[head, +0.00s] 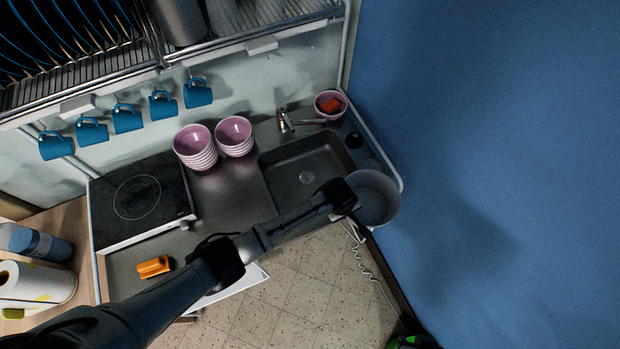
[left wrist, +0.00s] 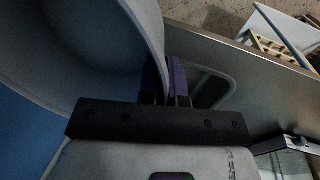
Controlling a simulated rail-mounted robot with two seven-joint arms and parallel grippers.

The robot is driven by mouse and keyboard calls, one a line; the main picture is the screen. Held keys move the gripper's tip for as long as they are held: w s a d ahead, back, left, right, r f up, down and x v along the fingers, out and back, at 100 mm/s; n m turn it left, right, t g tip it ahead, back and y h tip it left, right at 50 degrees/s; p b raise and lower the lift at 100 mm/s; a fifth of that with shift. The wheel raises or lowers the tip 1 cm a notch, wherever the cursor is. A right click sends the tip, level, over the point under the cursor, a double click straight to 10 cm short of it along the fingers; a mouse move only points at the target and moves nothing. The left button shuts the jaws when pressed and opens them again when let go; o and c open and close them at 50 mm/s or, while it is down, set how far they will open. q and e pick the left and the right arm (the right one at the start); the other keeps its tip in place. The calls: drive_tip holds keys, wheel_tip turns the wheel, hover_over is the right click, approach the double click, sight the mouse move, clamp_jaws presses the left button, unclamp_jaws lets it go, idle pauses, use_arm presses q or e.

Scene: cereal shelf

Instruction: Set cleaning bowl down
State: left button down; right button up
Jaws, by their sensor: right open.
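A grey bowl (head: 382,203) is at the right end of the counter, beside the sink and close to the blue wall. My left gripper (head: 345,197) is at its near left rim. In the left wrist view, the purple fingers (left wrist: 166,85) of the left gripper are close together on either side of the wall of the grey bowl (left wrist: 100,45). I cannot tell if the bowl touches the counter.
The sink (head: 307,177) is empty. A pink bowl (head: 326,113) with a red sponge (head: 330,105) stands behind it. Stacked pink bowls (head: 196,150) stand left of the sink, near the hob (head: 137,197). Blue mugs (head: 127,118) hang under the rack. An orange object (head: 154,267) lies at the front left.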

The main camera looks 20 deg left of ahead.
use_arm(q)
drive_tip(key=s+a+r+m+g, duration=0.1)
drive_tip(key=s+a+r+m, duration=0.2)
drive_tip(key=r, duration=0.8)
drive_tip(key=s+a+r+m, duration=0.3)
drive_tip(key=r, duration=0.8)
drive_tip(key=s+a+r+m+b, duration=0.3)
drive_tip(key=s+a+r+b, duration=0.2)
drive_tip(key=a, duration=0.3)
drive_tip(key=w+a+f+n+b, duration=0.1)
drive_tip(key=w+f+n+b, duration=0.2)
drive_tip(key=w+f+b, duration=0.8)
drive_tip(key=w+a+f+n+b, duration=0.25)
drive_tip(key=w+f+b, duration=0.35)
drive_tip(key=f+b, duration=0.45)
drive_tip(key=shift+w+a+f+n+t+y+b, duration=0.2)
drive_tip(key=shift+w+a+f+n+b, duration=0.9)
drive_tip(key=shift+f, duration=3.45)
drive_tip(key=shift+w+a+f+n+t+y+b, duration=0.15)
drive_tip(key=shift+w+a+f+n+b, duration=0.95)
drive_tip(key=shift+f, duration=3.4)
drive_tip(key=shift+w+a+f+n+t+y+b, duration=0.2)
drive_tip(key=shift+w+a+f+n+b, duration=0.9)
drive_tip(key=shift+f, duration=3.45)
drive_tip(key=shift+w+d+f, duration=0.1)
drive_tip(key=shift+f, duration=0.05)
